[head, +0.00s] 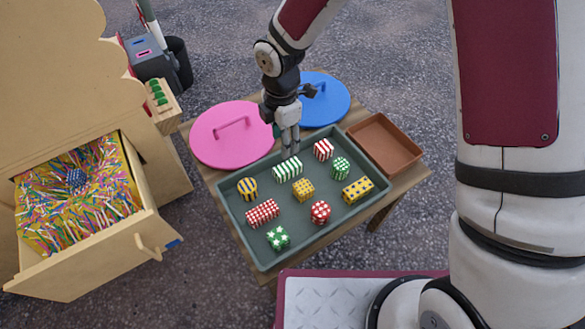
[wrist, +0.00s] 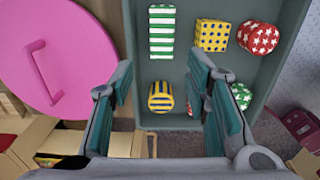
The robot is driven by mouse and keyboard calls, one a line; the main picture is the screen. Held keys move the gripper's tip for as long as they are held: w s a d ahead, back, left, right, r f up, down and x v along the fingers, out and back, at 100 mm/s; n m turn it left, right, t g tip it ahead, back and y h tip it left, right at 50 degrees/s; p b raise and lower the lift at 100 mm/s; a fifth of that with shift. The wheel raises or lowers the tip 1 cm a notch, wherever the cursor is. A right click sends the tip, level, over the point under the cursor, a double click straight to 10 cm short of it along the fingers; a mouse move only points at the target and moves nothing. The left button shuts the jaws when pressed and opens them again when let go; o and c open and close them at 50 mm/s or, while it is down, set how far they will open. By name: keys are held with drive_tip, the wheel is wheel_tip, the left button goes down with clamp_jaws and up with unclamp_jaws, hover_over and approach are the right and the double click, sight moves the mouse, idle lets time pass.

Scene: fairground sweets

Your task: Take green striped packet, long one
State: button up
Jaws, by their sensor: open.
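The long green-and-white striped packet (head: 288,169) lies in the grey-green tray (head: 262,258), near its back left side. In the wrist view the striped packet (wrist: 162,32) shows at the top, between the directions of the two fingers and beyond their tips. My gripper (head: 289,147) is above the tray, just behind the packet in the head view. In the wrist view my gripper (wrist: 160,75) is open, with nothing between its fingers.
Around it lie a yellow-and-blue striped packet (head: 247,187), a yellow dotted one (head: 303,190), a red striped one (head: 323,149) and several others. A pink lid (head: 215,145), a blue lid (head: 335,95) and an empty brown tray (head: 385,147) lie beside the tray. An open drawer (head: 98,257) stands left.

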drive_tip(key=b, duration=0.2)
hover_over(287, 166)
drive_tip(key=f, duration=0.7)
drive_tip(key=shift+s+a+f, duration=0.15)
drive_tip(key=shift+a+f, duration=0.1)
drive_tip(key=shift+a, duration=0.05)
drive_tip(key=shift+d+f+b, duration=0.2)
drive_tip(key=shift+f+b, duration=0.25)
drive_tip(key=shift+f, duration=0.9)
drive_tip(key=shift+d+f+b, duration=0.15)
drive_tip(key=shift+f+b, duration=0.25)
drive_tip(key=shift+f, duration=0.95)
drive_tip(key=shift+r, duration=0.1)
drive_tip(key=c, duration=0.9)
drive_tip(key=shift+c, duration=0.2)
